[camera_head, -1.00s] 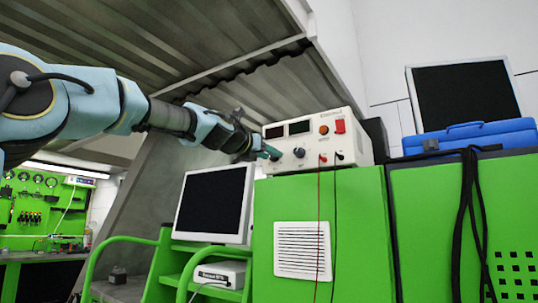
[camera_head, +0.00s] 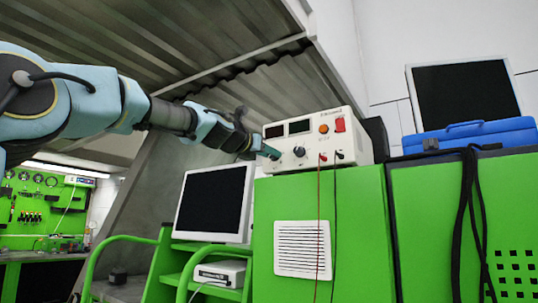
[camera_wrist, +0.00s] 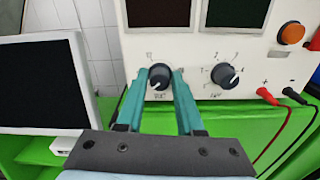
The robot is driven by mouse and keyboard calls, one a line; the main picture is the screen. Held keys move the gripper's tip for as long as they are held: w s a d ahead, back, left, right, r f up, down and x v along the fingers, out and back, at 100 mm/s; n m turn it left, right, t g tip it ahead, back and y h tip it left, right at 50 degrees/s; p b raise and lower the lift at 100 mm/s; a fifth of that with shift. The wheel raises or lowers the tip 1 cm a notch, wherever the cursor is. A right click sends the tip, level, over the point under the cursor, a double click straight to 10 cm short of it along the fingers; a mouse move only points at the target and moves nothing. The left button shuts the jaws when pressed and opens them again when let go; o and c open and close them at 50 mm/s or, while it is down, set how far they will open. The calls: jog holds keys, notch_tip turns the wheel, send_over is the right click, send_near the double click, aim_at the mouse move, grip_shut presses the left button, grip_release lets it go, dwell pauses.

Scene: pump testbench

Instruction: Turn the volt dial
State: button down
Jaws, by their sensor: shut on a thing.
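The volt dial (camera_wrist: 159,82) is a round black knob with a white mark on the white front of the power supply (camera_head: 345,155). In the wrist view my gripper (camera_wrist: 162,71) has its two teal fingers on the left and right sides of this dial, shut on it. The label below the dial is partly visible between the fingers. In the head view my gripper (camera_head: 269,152) reaches the left end of the power supply's front, and the dial is hidden behind the fingers.
The amp dial (camera_wrist: 225,77) is close to the right of my fingers. Red (camera_wrist: 268,97) and black (camera_wrist: 292,95) plugs with cables sit farther right. A monitor (camera_head: 214,203) stands left of the green cabinet (camera_head: 355,230). A blue case (camera_head: 470,138) lies on the right.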

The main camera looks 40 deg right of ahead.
jog(key=m+b, duration=0.2)
jog(key=m, duration=0.8)
jog(key=m+b, duration=0.3)
jog(key=m, duration=0.8)
jog(key=m+b, duration=0.2)
jog(key=m, duration=0.8)
jog(key=shift+f+m+b, duration=0.25)
jog(key=shift+m+b, duration=0.05)
jog(key=shift+b, duration=0.05)
jog(key=m, duration=0.5)
jog(key=shift+b, duration=0.3)
jog(key=m, duration=0.5)
